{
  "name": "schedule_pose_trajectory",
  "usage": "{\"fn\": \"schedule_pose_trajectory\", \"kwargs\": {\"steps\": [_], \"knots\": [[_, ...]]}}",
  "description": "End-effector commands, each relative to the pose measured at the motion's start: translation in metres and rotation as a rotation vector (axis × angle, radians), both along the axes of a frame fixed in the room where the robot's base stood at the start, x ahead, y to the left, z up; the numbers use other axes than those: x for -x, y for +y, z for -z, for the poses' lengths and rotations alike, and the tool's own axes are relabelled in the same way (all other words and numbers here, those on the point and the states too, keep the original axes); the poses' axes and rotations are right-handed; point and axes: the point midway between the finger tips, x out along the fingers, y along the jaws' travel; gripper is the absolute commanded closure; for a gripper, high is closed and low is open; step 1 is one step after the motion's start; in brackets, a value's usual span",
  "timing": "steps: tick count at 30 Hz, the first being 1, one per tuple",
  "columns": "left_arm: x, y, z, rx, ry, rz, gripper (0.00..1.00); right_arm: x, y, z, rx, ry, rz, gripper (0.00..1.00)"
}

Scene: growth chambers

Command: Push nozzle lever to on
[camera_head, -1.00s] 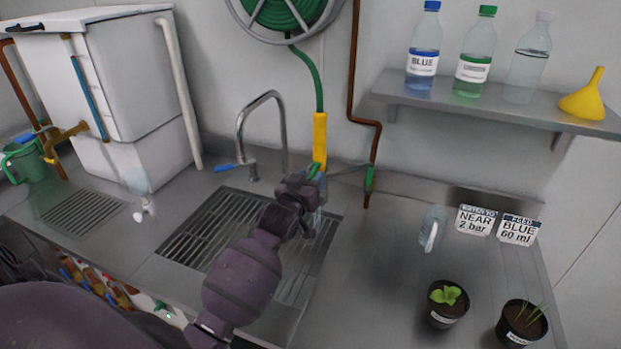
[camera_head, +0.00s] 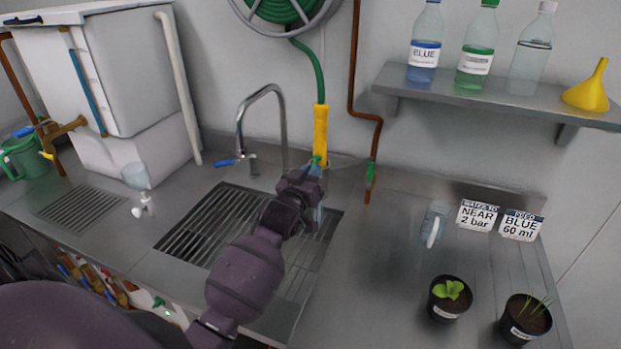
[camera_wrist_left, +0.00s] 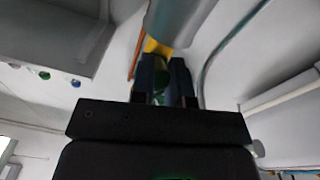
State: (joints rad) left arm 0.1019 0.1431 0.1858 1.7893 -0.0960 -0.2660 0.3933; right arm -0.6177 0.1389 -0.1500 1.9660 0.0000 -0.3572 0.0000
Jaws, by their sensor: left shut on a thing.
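A yellow nozzle grip (camera_head: 320,130) hangs upright on a green hose in front of the back wall, above the right part of the sink. A small green part (camera_head: 316,161), seemingly its lever, shows at its lower end. My left gripper (camera_head: 312,176) is at this lower end and hides much of it. In the left wrist view the two dark fingers (camera_wrist_left: 162,80) are close together with a green part between them. Yellow shows just beyond. A pale translucent piece shows below the gripper in the head view (camera_head: 318,212); what it is stays unclear. My right gripper is out of view.
A curved tap (camera_head: 240,125) with a blue handle stands left of the nozzle. A copper pipe (camera_head: 354,60) runs down to its right. A shelf (camera_head: 480,98) holds bottles and a yellow funnel. Two potted plants (camera_head: 450,313) stand at the right of the counter.

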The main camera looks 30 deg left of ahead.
Motion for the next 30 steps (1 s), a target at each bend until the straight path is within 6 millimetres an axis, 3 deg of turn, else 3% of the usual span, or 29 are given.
{"fn": "schedule_pose_trajectory", "kwargs": {"steps": [16,17,21,30], "knots": [[-0.0007,0.0002,0.0035,-0.016,-0.054,0.000,1.00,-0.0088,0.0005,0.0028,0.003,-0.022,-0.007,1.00],[-0.0007,0.0002,0.0035,-0.016,-0.054,0.000,0.81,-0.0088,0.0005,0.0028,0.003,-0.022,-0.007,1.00],[-0.0007,0.0002,0.0036,-0.016,-0.053,0.000,0.60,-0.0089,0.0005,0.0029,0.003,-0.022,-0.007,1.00],[0.0001,0.0001,0.0041,-0.016,-0.053,0.000,0.58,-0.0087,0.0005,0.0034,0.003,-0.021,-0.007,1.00]]}}
